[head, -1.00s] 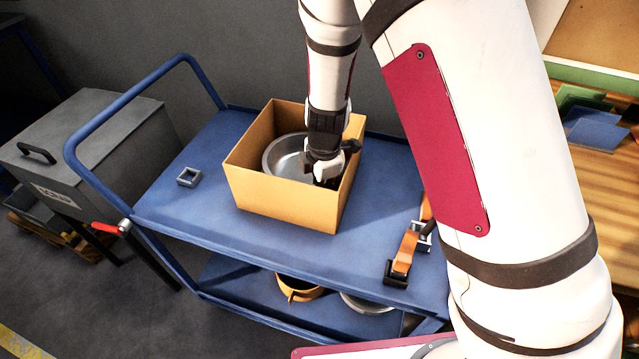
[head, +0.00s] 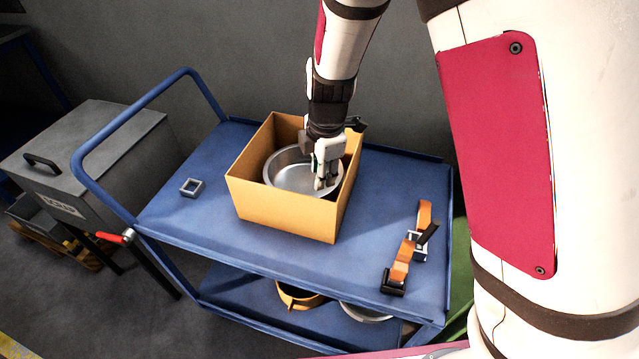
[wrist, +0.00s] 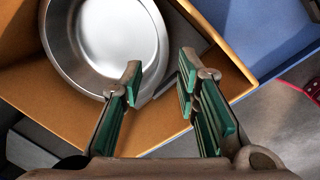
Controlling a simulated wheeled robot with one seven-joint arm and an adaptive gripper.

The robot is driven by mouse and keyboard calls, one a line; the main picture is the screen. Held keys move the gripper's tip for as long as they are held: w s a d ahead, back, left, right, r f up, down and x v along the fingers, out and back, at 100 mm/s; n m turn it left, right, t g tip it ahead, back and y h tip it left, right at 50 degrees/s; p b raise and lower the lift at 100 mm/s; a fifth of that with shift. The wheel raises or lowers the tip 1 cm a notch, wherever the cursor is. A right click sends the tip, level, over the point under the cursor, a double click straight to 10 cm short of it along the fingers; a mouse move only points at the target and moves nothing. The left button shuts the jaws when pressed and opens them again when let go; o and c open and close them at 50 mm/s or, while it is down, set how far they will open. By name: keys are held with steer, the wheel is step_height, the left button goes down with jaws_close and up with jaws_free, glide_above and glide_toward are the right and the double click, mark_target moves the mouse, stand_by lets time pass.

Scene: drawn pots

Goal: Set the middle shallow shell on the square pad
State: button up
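A shallow round metal shell (head: 292,176) lies inside an open orange-yellow box (head: 283,217) on the blue cart; it also shows in the wrist view (wrist: 105,40). My gripper (head: 325,185) reaches down into the box at the shell's right side. In the wrist view my gripper (wrist: 160,82) has its green-padded fingers apart. The left finger overlaps the shell and part of the rim lies in the gap; I cannot tell whether either finger touches it. I cannot pick out a square pad or other shells in the box.
The box walls stand close around my gripper. A small grey square frame (head: 191,187) and an orange strap with buckles (head: 402,262) lie on the cart top. A grey chest (head: 85,155) stands left.

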steer(key=shift+s+r, duration=0.15)
steer(key=shift+r, duration=0.65)
steer(key=shift+s+r, duration=0.1)
steer(key=shift+r, duration=0.7)
steer(key=shift+d, duration=0.1)
steer(key=s+d+r+m+t, duration=0.1)
steer(key=s+d+r+m, duration=0.55)
steer(key=s+r, duration=0.2)
steer(key=s+d+r+m, duration=0.5)
steer(key=s+r+m, duration=0.3)
steer(key=r, duration=0.1)
steer(key=s+d+m+t, duration=0.1)
steer(key=s+d+m, duration=0.2)
steer(key=s+m, duration=0.4)
steer(key=shift+s+r+h, duration=0.25)
steer(key=shift+s+h, duration=0.05)
steer(key=shift+s, duration=0.95)
